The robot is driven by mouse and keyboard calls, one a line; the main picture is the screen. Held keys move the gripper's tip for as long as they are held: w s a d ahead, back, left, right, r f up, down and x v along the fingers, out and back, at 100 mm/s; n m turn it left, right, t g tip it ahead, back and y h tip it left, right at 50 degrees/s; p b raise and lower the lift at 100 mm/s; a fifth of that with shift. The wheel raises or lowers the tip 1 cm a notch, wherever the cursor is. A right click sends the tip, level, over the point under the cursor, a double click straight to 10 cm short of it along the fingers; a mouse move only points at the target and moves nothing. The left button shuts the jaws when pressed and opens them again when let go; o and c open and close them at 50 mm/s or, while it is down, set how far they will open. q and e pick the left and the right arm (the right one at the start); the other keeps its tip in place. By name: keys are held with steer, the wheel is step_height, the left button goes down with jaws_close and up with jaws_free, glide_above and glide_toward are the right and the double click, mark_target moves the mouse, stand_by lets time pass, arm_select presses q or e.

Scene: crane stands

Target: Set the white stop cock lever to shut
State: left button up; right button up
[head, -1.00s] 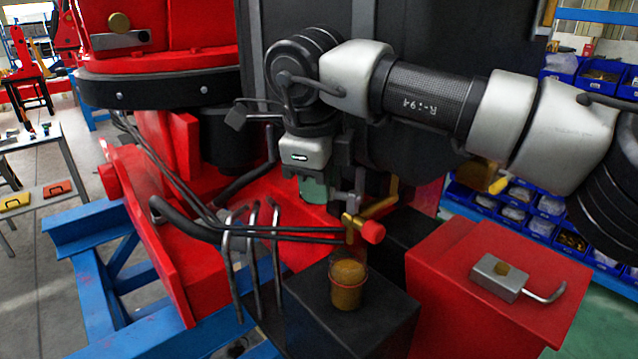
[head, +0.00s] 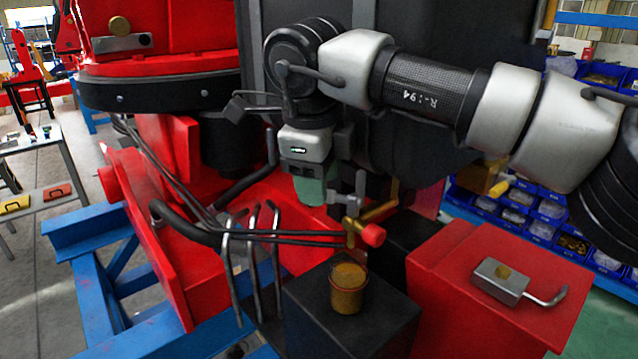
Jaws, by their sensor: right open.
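A brass stop cock (head: 356,226) with a red end cap stands above a jar of amber liquid (head: 347,288). A pale grey piece (head: 349,201) at the upper end of the stop cock looks like its lever. Its exact angle is hard to tell. My right gripper (head: 320,168) hangs just above and left of this piece. It is open and holds nothing that I can see. Its fingertips are partly hidden by its own body, and I see no clear contact with the lever. My left gripper is out of view.
Bent metal pipes and dark hoses (head: 262,236) run left of the stop cock. The jar stands on a black block (head: 388,318). A red box (head: 450,290) at the right carries a grey block with a bent metal lever (head: 502,280). A dark machine body rises behind.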

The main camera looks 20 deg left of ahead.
step_height(320, 180, up, 9)
steer(key=s, duration=0.2)
steer(key=shift+a+r+b, duration=0.15)
steer(key=shift+r+b, duration=0.05)
steer(key=shift+b, duration=0.1)
